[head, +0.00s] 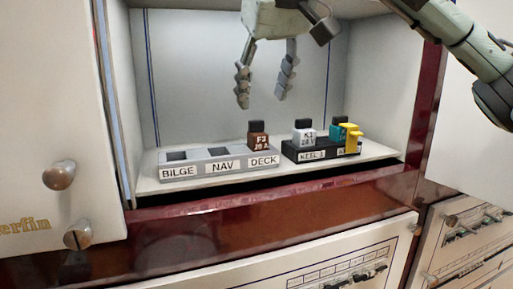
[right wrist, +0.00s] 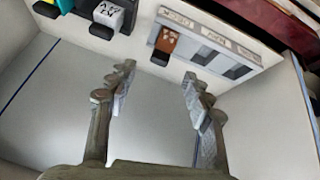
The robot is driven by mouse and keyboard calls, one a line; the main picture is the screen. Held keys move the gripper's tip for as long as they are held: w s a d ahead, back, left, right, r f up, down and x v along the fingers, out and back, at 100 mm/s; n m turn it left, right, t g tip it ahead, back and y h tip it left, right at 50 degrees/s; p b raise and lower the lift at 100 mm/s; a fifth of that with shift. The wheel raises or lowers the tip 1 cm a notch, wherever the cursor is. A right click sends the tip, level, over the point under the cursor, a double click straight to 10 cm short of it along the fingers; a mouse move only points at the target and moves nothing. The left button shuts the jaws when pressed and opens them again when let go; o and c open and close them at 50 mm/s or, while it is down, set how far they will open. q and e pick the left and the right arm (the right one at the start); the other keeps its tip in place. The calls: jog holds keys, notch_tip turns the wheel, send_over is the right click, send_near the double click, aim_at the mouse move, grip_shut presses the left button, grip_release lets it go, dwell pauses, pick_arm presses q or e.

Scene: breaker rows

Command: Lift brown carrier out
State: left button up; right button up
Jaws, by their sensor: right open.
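The brown carrier (head: 259,141) is a small block with a dark top and a pale label. It sits upright in the DECK slot at the right end of the grey row (head: 199,170). It also shows in the right wrist view (right wrist: 167,41). My right gripper (head: 263,100) is open and empty, hanging with fingers down above the brown carrier and apart from it. In the right wrist view its two fingers (right wrist: 155,85) are spread with a wide gap. My left gripper is in neither view.
The BILGE and NAV slots look empty. A black row (head: 300,154) to the right holds a white carrier (head: 304,136) and a teal carrier (head: 336,132), with a yellow piece (head: 351,138) over its right end. Cabinet walls enclose both sides; a dark red ledge (head: 270,210) runs in front.

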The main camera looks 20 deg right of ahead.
aim_at(258, 121)
jog(key=x, duration=0.6)
jog(key=shift+w+f, duration=0.15)
jog(key=shift+c, duration=0.4)
grip_shut()
